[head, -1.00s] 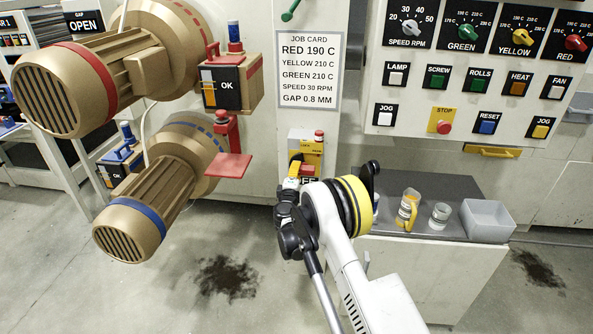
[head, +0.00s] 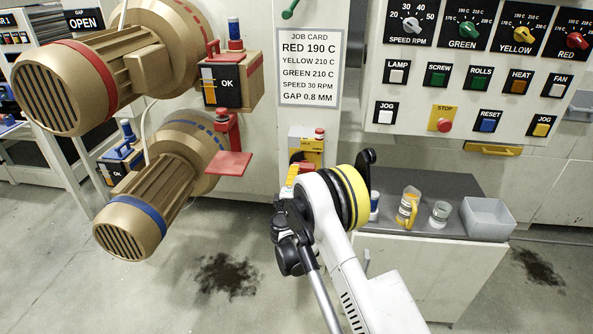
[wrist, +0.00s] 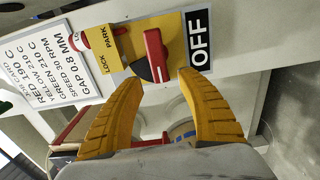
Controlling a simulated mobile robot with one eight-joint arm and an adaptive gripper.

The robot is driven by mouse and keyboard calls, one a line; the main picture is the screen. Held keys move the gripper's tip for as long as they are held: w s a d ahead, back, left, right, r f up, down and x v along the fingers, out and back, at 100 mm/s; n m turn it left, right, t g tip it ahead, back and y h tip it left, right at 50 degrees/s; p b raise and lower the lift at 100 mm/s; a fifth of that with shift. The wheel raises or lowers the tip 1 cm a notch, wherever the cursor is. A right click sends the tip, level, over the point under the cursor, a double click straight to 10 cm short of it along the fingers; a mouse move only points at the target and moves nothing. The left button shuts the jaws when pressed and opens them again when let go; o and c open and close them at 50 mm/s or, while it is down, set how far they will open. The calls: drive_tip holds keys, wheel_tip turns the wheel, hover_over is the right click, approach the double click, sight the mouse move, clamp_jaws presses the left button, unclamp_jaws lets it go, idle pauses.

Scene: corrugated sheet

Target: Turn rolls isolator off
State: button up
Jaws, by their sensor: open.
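The isolator is a yellow plate (head: 313,146) on the machine's front post, below the job card. In the wrist view its red handle (wrist: 155,52) lies over a black dial part (wrist: 141,69), crosswise to the plate's long side. A black OFF label (wrist: 198,38) is beside it, and LOCK and PARK are printed on the plate. My gripper (wrist: 160,78) is open, its two yellow fingers spread on either side below the handle's near end. I see nothing between the fingers, and no contact shows. In the head view my wrist hides the plate's lower part.
A red bracket (head: 234,163) and gold motors (head: 140,215) stand left.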

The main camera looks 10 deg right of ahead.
drive_tip(key=v, duration=0.6)
drive_tip(key=s+d+r+m+g+h, duration=0.1)
drive_tip(key=s+d+r+m+g, duration=0.15)
drive_tip(key=r, duration=0.35)
drive_tip(key=s+d+r+m+g, duration=0.1)
drive_tip(key=d+r+m, duration=0.15)
drive_tip(key=r, duration=0.25)
drive_tip(key=s+d+r+m+g+y, duration=0.1)
drive_tip(key=s+d+r+m+g, duration=0.3)
drive_tip(key=s+r, duration=0.55)
drive_tip(key=s+a+f+m+g+y, duration=0.1)
drive_tip(key=s+f+m+y, duration=0.1)
drive_tip(key=s, duration=1.3)
drive_tip(key=s+a+f+m+g+y, duration=0.1)
drive_tip(key=s+a+f+m+y, duration=0.1)
drive_tip(key=s, duration=1.3)
drive_tip(key=shift+s+m+g+y, duration=0.4)
drive_tip(key=shift+m+y, duration=0.2)
drive_tip(key=shift+y, duration=0.2)
